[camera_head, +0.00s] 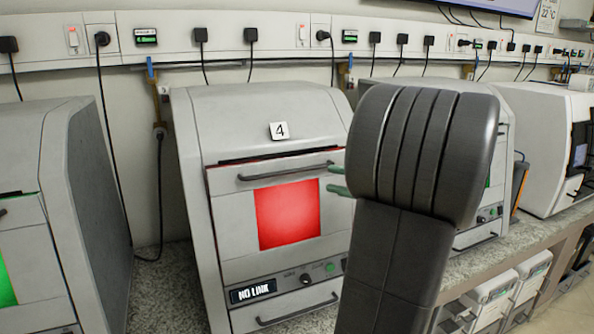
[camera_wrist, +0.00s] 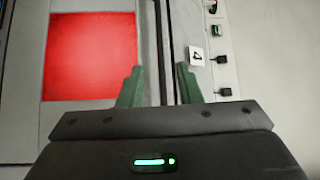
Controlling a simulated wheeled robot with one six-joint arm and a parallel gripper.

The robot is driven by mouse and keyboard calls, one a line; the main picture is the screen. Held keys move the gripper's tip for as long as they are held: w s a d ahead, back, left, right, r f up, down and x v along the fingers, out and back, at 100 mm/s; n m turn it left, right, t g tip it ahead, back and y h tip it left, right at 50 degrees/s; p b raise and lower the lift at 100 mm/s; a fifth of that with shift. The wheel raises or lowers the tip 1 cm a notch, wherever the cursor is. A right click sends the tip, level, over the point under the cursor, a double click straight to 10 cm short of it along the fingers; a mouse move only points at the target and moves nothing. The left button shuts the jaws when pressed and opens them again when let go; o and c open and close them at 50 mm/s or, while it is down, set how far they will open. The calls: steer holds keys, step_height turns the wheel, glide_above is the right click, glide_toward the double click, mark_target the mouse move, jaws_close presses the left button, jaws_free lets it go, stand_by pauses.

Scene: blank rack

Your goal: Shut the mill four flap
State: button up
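The mill marked 4 (camera_head: 200,130) stands on the bench in the middle of the head view. Its front flap (camera_head: 230,215) has a red window and a dark bar handle (camera_head: 270,174) along the top. A dark gap shows above the flap's top edge, so it appears slightly open. My gripper (camera_head: 331,178) is at the handle's right end, mostly hidden behind my arm. In the wrist view my gripper (camera_wrist: 159,82) has its two green fingers apart, with the handle (camera_wrist: 159,45) running between them. Contact cannot be told. The red window (camera_wrist: 90,55) lies left of the fingers.
Another mill (camera_head: 85,170) stands close on the left, with a hanging cable between. More machines (camera_head: 540,130) stand to the right. A "NO LINK" display (camera_head: 253,291) is under the flap.

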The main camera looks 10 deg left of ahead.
mark_target(296, 172)
steer(key=a, duration=0.3)
steer(key=w+a+p, duration=0.1)
steer(key=a, duration=0.5)
steer(key=shift+w+a+r, duration=0.15)
steer(key=shift+w, duration=0.25)
jaws_close()
steer(key=shift+p, duration=0.3)
